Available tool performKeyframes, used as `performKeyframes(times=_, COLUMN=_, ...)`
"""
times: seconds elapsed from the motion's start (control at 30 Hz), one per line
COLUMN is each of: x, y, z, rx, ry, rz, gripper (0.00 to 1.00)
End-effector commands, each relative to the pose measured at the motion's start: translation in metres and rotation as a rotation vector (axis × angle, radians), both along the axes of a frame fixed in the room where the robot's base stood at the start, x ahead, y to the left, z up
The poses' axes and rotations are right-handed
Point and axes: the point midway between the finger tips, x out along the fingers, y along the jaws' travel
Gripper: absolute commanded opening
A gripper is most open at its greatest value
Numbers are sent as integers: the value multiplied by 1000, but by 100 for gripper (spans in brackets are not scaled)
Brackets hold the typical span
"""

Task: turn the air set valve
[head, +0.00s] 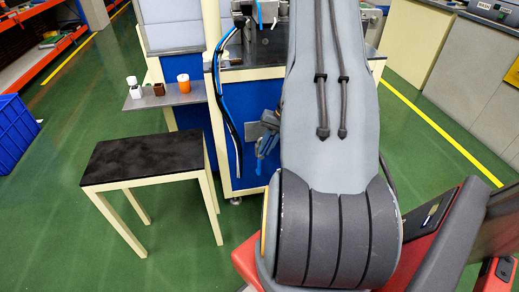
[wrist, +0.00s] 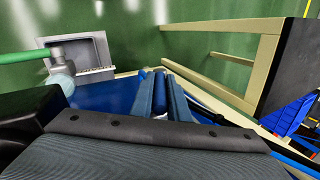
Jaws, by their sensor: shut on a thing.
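In the wrist view my gripper (wrist: 160,86) reaches down beside the blue cabinet (wrist: 110,93), its two blue-grey fingers close together. A clear rounded bowl (wrist: 61,82) on a grey fitting with a green hose (wrist: 22,56) is left of the fingers. In the head view my gripper (head: 262,147) is low at the cabinet front (head: 228,165), partly behind my arm, which hides the valve.
A black-topped table (head: 145,157) stands left of the cabinet. Blue and black hoses (head: 221,85) hang down the cabinet front.

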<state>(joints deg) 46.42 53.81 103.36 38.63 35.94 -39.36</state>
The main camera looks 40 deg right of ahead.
Motion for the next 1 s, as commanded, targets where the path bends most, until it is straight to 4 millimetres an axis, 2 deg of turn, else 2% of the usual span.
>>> performKeyframes(times=0.2, x=-2, y=1, z=-2, rx=1, ry=4, rz=0, gripper=0)
performKeyframes(times=0.23, x=-2, y=1, z=-2, rx=0, ry=4, rz=0, gripper=18)
performKeyframes(times=0.33, x=-2, y=1, z=-1, rx=0, ry=4, rz=1, gripper=33)
performKeyframes(times=0.67, x=0, y=1, z=2, rx=-2, ry=2, rz=3, gripper=33)
performKeyframes(times=0.77, x=-2, y=-3, z=12, rx=-4, ry=0, rz=4, gripper=33)
performKeyframes(times=1.0, x=-9, y=-16, z=48, rx=-4, ry=0, rz=2, gripper=33)
